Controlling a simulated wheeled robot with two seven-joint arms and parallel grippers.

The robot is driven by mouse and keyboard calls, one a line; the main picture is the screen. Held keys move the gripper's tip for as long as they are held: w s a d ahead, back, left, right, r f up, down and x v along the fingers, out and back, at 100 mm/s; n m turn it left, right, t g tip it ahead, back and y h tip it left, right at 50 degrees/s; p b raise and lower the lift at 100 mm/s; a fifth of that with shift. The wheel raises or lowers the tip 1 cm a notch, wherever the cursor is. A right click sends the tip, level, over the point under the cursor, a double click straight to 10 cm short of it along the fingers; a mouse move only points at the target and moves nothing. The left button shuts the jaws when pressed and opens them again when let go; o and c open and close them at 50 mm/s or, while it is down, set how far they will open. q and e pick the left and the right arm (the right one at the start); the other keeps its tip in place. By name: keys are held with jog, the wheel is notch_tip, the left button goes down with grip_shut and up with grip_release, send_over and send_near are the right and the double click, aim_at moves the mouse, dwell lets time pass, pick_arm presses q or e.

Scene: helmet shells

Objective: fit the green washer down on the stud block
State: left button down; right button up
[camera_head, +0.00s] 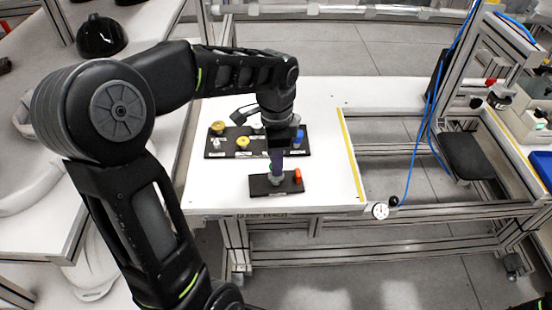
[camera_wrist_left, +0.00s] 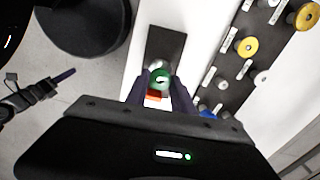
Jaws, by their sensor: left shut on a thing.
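My left gripper (camera_head: 277,172) reaches down over the small black stud block (camera_head: 258,188) near the table's front edge. In the left wrist view its fingertips (camera_wrist_left: 161,84) are shut on the green washer (camera_wrist_left: 160,76), a green ring with an open middle. A grey rounded top shows just behind the ring, over the dark block (camera_wrist_left: 166,42). The washer is at or close above the block; I cannot tell whether it is around a stud. An orange-red peg (camera_head: 297,175) stands on the block's right end. My right gripper (camera_wrist_left: 62,77) shows at the left of the wrist view, away from the block.
A larger black board (camera_head: 228,154) lies behind the block, bearing yellow washers (camera_head: 242,142), a blue part (camera_head: 299,136) and silver pieces. The white table (camera_head: 325,185) is clear to the right, up to a yellow strip (camera_head: 351,155). A black helmet shell (camera_head: 101,36) sits on the left bench.

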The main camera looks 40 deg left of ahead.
pick_arm(q)
jog(key=shift+f+b, duration=0.85)
jog(key=shift+f, duration=0.5)
jog(key=c, duration=1)
grip_release()
notch_tip(320, 180, up, 8)
jog(key=shift+f, duration=0.1)
dwell(0.4)
